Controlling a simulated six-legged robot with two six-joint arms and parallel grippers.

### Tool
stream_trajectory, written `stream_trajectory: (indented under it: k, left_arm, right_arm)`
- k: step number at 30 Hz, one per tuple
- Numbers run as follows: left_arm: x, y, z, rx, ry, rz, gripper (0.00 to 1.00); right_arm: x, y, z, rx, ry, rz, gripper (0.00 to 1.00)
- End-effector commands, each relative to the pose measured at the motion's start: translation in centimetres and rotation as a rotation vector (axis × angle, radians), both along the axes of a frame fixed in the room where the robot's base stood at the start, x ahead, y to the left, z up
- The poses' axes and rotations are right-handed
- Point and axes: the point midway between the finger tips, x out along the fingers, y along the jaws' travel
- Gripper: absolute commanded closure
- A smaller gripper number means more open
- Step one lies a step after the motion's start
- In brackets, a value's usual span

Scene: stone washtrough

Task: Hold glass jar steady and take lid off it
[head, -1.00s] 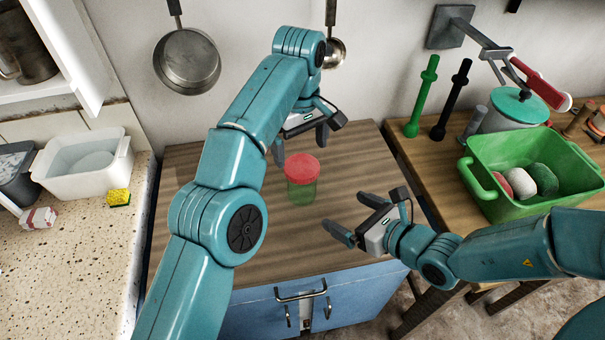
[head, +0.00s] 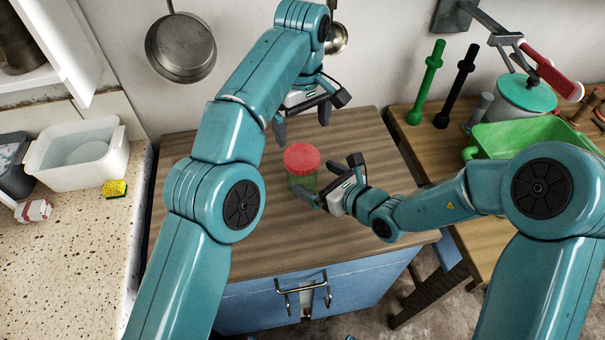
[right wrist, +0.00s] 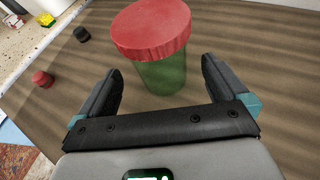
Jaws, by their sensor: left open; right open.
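The glass jar (head: 299,182) is green and see-through and stands upright on the brown wooden top. Its red lid (head: 301,158) sits on it. In the right wrist view the lid (right wrist: 152,28) and the jar body (right wrist: 160,73) show beyond and between the fingers. My right gripper (head: 330,178) is open at the jar's right side, low beside the body; its near finger hides part of the glass. My left gripper (head: 302,120) is open and empty, behind and above the lid, fingers pointing down.
A speckled counter with a white basin (head: 75,165) and yellow sponge (head: 115,188) lies left. A green tub (head: 500,138) and lidded pot (head: 525,100) stand right. A pan (head: 181,47) hangs behind.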

Motion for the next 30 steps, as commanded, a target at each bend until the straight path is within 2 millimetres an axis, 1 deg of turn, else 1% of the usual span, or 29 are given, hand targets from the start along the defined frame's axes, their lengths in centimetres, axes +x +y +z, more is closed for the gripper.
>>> stream_trajectory:
  k: [1,3,9,13,21,22,23,24,26,27,29,30]
  left_arm:
    - [0.1,0.0,0.0,0.0,0.0,0.001,0.0]
    - [0.1,0.0,0.0,0.0,0.0,0.001,0.0]
    - [0.3,0.0,-0.1,0.0,0.001,0.001,0.0]
    - [0.3,0.0,-0.2,0.002,0.005,-0.001,0.0]
    - [0.3,0.0,-0.1,0.001,0.002,0.0,0.0]
    - [0.3,0.0,-0.1,0.001,0.002,0.0,0.0]
    - [0.3,0.0,-0.1,0.001,0.002,0.0,0.0]
    - [0.3,0.0,-0.1,0.001,0.002,0.0,0.0]
    - [0.3,0.0,-0.1,0.001,0.002,0.0,0.0]
    - [0.3,0.0,-0.1,0.0,0.001,0.0,0.0]
    - [0.3,0.0,-0.1,0.0,0.001,0.0,0.0]
    - [0.3,0.0,-0.1,0.0,0.001,-0.003,0.0]
  right_arm:
    - [0.7,0.9,-0.5,-0.001,0.001,0.004,0.0]
    - [1.7,1.6,-1.0,0.0,0.001,0.003,0.0]
    - [3.7,3.2,-2.0,-0.001,0.001,0.002,0.0]
    - [4.3,3.6,-2.2,0.0,0.001,0.001,0.0]
    - [4.4,3.7,-2.3,0.0,0.001,0.001,0.0]
    - [4.4,3.7,-2.3,0.0,0.001,0.001,0.06]
    - [4.4,3.7,-2.3,0.0,0.001,0.001,0.16]
    - [4.4,3.7,-2.3,0.0,0.001,0.001,0.29]
    - [4.4,3.7,-2.3,0.0,0.001,0.001,0.49]
    - [4.4,3.7,-2.3,0.0,0.0,0.001,0.62]
    - [4.4,3.7,-2.3,0.0,0.0,0.001,0.81]
    - [4.4,3.7,-2.3,0.0,0.0,0.001,0.94]
